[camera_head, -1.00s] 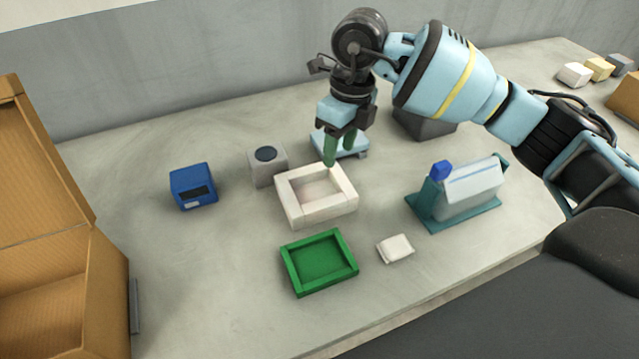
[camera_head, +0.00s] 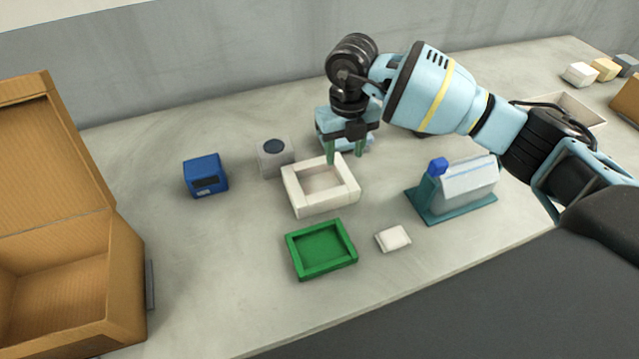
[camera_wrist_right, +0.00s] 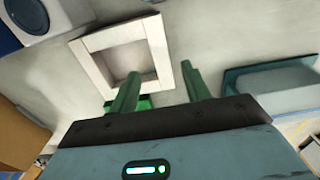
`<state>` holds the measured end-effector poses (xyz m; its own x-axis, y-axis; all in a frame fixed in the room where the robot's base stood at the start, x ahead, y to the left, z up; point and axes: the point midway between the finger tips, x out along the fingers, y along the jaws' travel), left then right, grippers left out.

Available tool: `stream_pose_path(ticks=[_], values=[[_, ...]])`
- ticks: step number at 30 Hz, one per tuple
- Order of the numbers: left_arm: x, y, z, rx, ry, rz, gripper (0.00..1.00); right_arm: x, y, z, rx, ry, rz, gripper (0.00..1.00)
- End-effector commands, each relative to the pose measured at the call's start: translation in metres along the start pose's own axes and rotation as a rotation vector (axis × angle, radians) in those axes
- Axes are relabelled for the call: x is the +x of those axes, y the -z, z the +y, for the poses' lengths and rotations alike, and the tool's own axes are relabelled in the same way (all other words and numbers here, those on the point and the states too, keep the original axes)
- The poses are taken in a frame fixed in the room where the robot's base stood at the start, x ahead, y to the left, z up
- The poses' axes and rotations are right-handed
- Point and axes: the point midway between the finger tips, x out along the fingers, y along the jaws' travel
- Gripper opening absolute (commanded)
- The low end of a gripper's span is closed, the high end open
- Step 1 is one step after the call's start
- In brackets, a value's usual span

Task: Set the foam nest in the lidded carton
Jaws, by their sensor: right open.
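The foam nest (camera_head: 291,195) is a white square frame with a sunken middle. It lies flat on the table near the middle of the head view and also shows in the right wrist view (camera_wrist_right: 158,48). My right gripper (camera_head: 346,155) is open, its green fingers pointing down at the nest's back wall. In the wrist view the fingertips (camera_wrist_right: 160,70) stand either side of one wall near a corner; I cannot tell whether they touch it. The brown lidded carton (camera_head: 60,285) stands at the left with its lid (camera_head: 45,160) raised. My left gripper is out of view.
A green tray (camera_head: 321,272) and small white block (camera_head: 393,238) lie in front of the nest. A blue box (camera_head: 205,177) and grey speaker-like box (camera_head: 275,158) stand left of it. A teal-based carton-shaped item (camera_head: 460,188) stands right.

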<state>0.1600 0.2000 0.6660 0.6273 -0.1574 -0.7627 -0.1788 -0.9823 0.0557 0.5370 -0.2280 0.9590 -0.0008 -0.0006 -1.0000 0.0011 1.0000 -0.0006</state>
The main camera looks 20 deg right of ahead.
Motion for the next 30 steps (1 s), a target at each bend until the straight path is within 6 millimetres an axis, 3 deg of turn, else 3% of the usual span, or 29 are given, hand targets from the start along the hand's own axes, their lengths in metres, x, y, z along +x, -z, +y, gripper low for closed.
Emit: stream_pose_path(ticks=[12,21,30], values=[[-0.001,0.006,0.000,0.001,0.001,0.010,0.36,0.047,0.002,-0.002,-0.001,-0.001,0.001,0.47],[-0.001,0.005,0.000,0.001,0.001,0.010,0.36,0.051,0.001,-0.002,-0.001,0.000,-0.001,0.47],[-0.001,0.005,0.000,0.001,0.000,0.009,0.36,0.051,0.001,-0.002,0.000,-0.001,-0.001,0.09]])
